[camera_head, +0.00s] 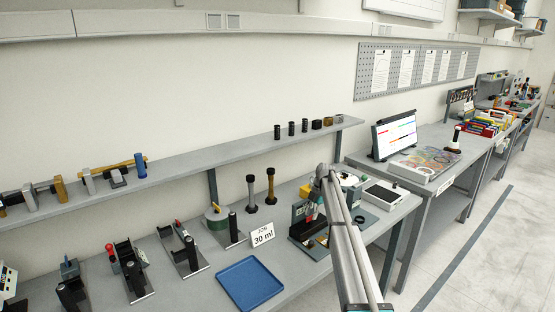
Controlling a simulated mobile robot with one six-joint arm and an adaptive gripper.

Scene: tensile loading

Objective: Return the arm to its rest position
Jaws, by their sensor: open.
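My arm (348,235) reaches from the bottom edge up and away over the bench, bends at its far elbow and comes down at a small bench device (296,232). My gripper (311,209) is at the low end of that bend, over or beside the device. It is small in the picture and partly covered by my arm links. It is open, and I see nothing held in it. I cannot tell whether it touches the device.
A shelf (200,173) with dark cylinders runs behind. Floor (480,265) is clear at right.

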